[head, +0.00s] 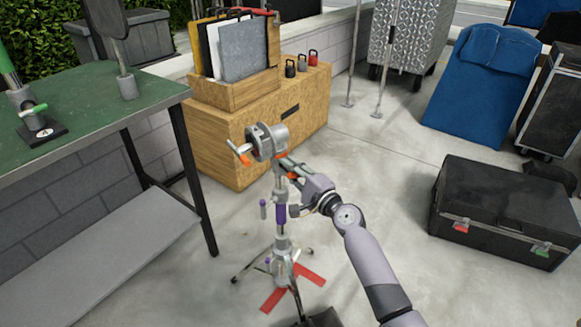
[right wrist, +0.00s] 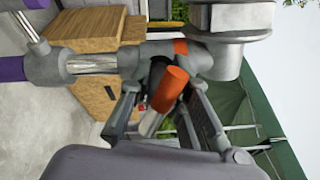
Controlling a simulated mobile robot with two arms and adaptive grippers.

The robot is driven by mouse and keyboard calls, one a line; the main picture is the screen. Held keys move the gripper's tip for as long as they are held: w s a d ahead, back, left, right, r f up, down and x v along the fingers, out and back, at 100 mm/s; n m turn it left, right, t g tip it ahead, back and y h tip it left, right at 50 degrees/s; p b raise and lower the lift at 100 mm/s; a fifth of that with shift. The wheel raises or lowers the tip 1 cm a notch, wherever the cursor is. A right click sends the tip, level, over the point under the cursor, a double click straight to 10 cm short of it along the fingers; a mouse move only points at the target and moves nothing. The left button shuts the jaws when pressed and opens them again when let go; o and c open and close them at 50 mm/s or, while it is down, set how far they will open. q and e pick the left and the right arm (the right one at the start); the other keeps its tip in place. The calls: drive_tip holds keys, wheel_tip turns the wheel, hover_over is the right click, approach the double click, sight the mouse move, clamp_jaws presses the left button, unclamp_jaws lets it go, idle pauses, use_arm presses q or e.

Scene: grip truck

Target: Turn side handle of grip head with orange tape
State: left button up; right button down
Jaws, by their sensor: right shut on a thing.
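The grey metal grip head (head: 266,140) sits on top of an upright stand (head: 281,215) with purple tape. A handle with an orange tip (head: 245,158) sticks out on its left. My right gripper (head: 292,172) reaches the head from the lower right. In the right wrist view, the orange-taped side handle (right wrist: 172,86) lies between the two dark fingers of my right gripper (right wrist: 160,98), which are shut on it. An orange band (right wrist: 180,47) circles the neck of the grip head (right wrist: 215,58) behind it. My left gripper is not in view.
A wooden cabinet (head: 215,150) stands behind the stand. A green table (head: 80,120) is at the left. A black case (head: 505,205) lies on the right. Red tape (head: 275,298) marks the floor by the stand's legs. Concrete floor is clear between stand and case.

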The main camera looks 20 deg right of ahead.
drive_tip(key=m+p, duration=0.3)
drive_tip(key=m, duration=0.5)
drive_tip(key=shift+r, duration=0.15)
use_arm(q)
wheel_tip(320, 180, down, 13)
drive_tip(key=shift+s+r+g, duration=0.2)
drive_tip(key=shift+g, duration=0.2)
use_arm(e)
drive_tip(key=shift+m, duration=0.7)
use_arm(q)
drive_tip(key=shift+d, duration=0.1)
use_arm(e)
drive_tip(key=shift+d, duration=0.1)
drive_tip(key=c, duration=1.5)
unclamp_jaws()
drive_tip(key=shift+w, duration=0.1)
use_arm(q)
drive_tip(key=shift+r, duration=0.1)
